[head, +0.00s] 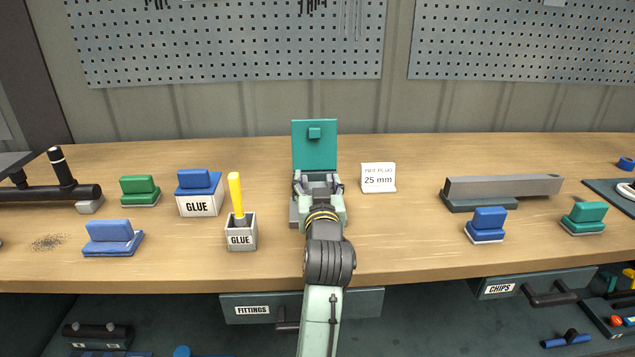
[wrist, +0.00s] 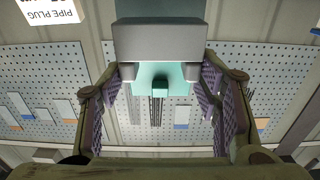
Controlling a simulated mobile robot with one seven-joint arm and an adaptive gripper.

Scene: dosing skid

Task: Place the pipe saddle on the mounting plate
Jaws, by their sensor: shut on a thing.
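The mounting plate (head: 314,150) seems to be the teal upright panel at the middle of the bench, with a small square block on its face. It also shows in the wrist view (wrist: 145,78), beyond my fingers. My gripper (head: 318,184) is in front of the panel's lower part. In the wrist view its two padded fingers (wrist: 161,92) stand apart around a grey piece with two short round legs, which I take as the pipe saddle (wrist: 160,42). My gripper is shut on it. I cannot tell whether it touches the plate; my arm hides the head view.
A white sign (head: 378,178) stands close on the right. A glue box with a yellow-handled tool (head: 240,232) stands to the left, near a blue-topped glue box (head: 199,203). A long grey bar (head: 505,187) lies farther right.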

